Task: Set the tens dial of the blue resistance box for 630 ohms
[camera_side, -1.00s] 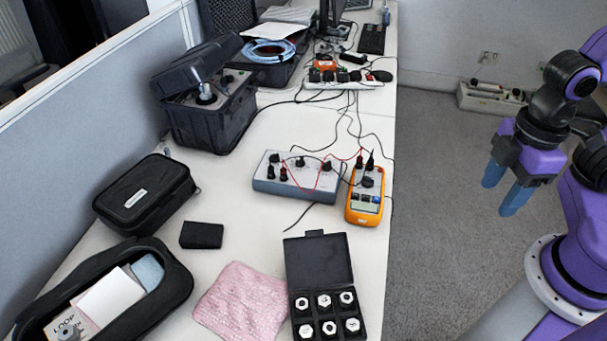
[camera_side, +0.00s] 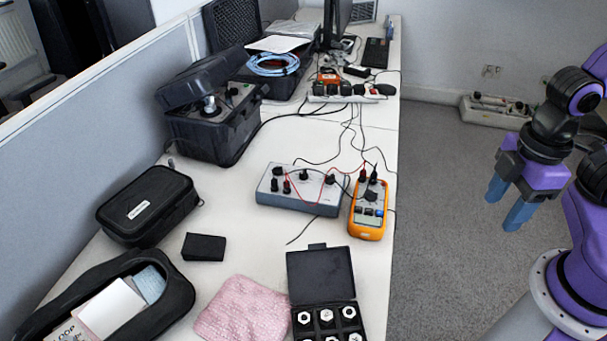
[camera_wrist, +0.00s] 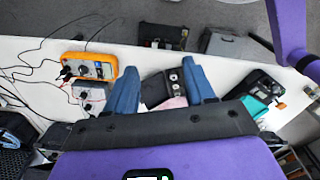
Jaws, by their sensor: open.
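The blue-grey resistance box (camera_side: 298,204) sits on the white bench in the side view, with black knobs and plugged leads on its top. I cannot read the dial markings or settings. In the wrist view the box (camera_wrist: 90,94) shows only in part, left of my fingers. My gripper (camera_side: 505,204) has two blue fingers, apart and empty. It hangs right of the bench, well away from the box. The fingers also show in the wrist view (camera_wrist: 159,62).
An orange multimeter (camera_side: 367,218) stands right of the box, joined by red and black leads. An open black case of hex-shaped pieces (camera_side: 320,272) and a pink cloth (camera_side: 243,310) lie nearer. A power strip (camera_side: 346,98) lies behind. Bench around the small black block (camera_side: 204,247) is partly clear.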

